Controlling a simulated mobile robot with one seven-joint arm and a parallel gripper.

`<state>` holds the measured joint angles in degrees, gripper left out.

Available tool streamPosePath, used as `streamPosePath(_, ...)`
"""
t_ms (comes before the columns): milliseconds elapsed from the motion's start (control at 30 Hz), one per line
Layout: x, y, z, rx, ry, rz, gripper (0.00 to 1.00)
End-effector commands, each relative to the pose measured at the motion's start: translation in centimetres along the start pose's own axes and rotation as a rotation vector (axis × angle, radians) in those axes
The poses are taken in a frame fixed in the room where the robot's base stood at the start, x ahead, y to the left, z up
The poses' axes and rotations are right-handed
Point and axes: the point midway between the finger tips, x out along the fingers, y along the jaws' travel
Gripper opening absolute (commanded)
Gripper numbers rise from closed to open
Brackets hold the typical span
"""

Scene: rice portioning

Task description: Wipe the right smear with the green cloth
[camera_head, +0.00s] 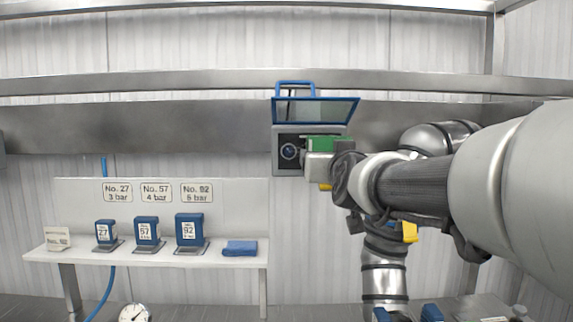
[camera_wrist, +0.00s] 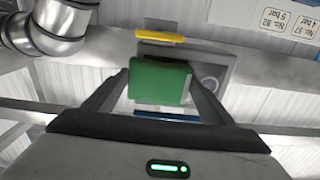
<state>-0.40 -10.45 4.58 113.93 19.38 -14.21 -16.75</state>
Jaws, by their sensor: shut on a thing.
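My gripper (camera_head: 320,165) is at the upper middle of the head view, in front of a grey box (camera_head: 281,165) with a round lens (camera_head: 289,151). The gripper is shut on the green cloth (camera_head: 322,143). In the wrist view the cloth (camera_wrist: 158,82) is a green block between the two fingers (camera_wrist: 157,100), with the grey box (camera_wrist: 218,52) and its lens behind it. I cannot tell whether the cloth touches the box. A blue-framed glass flap (camera_head: 315,110) stands open above the box. I cannot make out a smear; the gripper and cloth cover the box's right part.
A white shelf (camera_head: 140,258) at the lower left holds several blue blocks and a folded blue cloth (camera_head: 240,248). Number plates (camera_head: 157,192) are on the panel behind. A steel rail (camera_head: 180,84) runs across the wall. A gauge (camera_head: 134,313) is at the bottom.

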Motion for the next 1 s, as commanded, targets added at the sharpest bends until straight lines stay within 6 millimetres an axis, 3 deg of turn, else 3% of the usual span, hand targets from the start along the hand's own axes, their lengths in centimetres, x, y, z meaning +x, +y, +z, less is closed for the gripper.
streamPosePath(167, 0.0, -0.4, -0.4, 0.001, 0.0, 0.0, 0.59)
streamPosePath(1000, 0.1, -6.2, -0.2, 0.0, -0.003, -0.003, 0.59)
